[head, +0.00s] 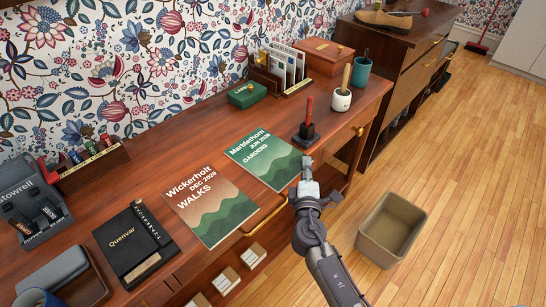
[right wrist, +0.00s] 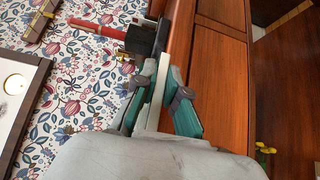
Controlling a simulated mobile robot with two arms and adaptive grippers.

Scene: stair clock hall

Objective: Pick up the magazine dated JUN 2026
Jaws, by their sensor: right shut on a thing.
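The magazine dated JUN 2026 (head: 262,160) is green, titled Marblerhorn and GARDENS, and lies face up on the wooden desk in the head view. My right gripper (head: 306,169) is at its right edge, by the desk's front edge, and is shut on it. In the right wrist view the magazine shows edge-on as a thin pale strip (right wrist: 155,98) between the teal finger pads. A brown magazine dated DEC 2026 (head: 208,207), titled Wickerholt and WALKS, lies to its left. My left gripper is not in view.
A dark stand with a red pen (head: 306,134) is close behind the gripper. A white pot (head: 340,101), teal cup (head: 360,74), letter rack (head: 285,72) and green box (head: 247,95) stand farther back. A black notebook (head: 134,243) lies left. A bin (head: 391,230) stands on the floor.

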